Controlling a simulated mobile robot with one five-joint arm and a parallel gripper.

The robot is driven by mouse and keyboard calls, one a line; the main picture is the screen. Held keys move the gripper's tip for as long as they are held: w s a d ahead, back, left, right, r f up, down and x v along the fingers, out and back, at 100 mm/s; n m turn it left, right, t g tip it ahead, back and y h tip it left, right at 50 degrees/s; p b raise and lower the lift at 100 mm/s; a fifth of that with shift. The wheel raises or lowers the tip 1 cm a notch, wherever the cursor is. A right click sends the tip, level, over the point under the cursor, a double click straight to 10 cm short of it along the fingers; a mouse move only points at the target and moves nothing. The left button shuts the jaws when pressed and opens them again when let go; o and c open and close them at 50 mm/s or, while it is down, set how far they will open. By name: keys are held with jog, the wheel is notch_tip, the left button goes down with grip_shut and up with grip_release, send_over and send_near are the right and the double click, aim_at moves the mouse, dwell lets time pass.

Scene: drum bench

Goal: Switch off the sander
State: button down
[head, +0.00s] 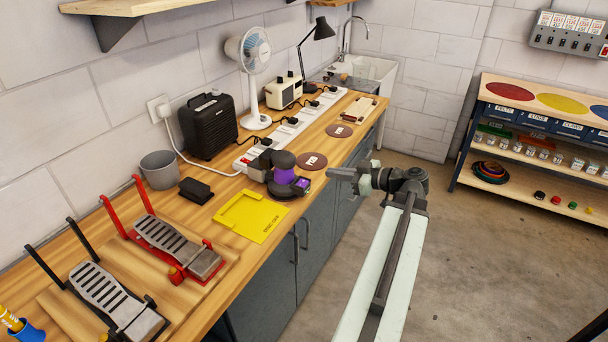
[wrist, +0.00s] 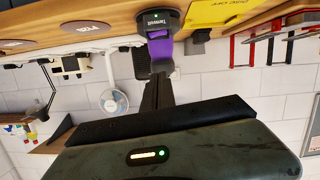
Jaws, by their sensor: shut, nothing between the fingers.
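The sander (head: 287,182) is black and purple and stands near the bench's front edge, beside the yellow plate. In the wrist view, which is upside down, the sander (wrist: 160,48) shows its purple body and a dark round base with a label and a small green light. My gripper (head: 334,174) is shut and empty, off the bench's front edge to the right of the sander, pointing toward it. In the wrist view my gripper (wrist: 157,90) lines up with the sander; I cannot tell whether they touch. No switch is clearly visible.
A yellow plate (head: 252,215) with dark lettering lies left of the sander. A white power strip (head: 290,133) with several plugs runs behind it. A dark round disc (head: 312,161) lies to its right. Pedals (head: 176,247) stand on the near bench. The floor (head: 480,250) at right is clear.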

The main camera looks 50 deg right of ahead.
jog(key=shift+s, duration=0.1)
jog(key=b, duration=0.3)
send_over(302, 183)
jog(key=s, duration=0.1)
jog(key=f, duration=0.3)
jog(key=shift+s+d, duration=0.2)
jog(key=shift+d, duration=0.2)
jog(key=f+b, duration=0.3)
jog(key=shift+s+d+f+b, duration=0.15)
jog(key=shift+d+f+b, duration=0.1)
jog(key=shift+d+b, duration=0.05)
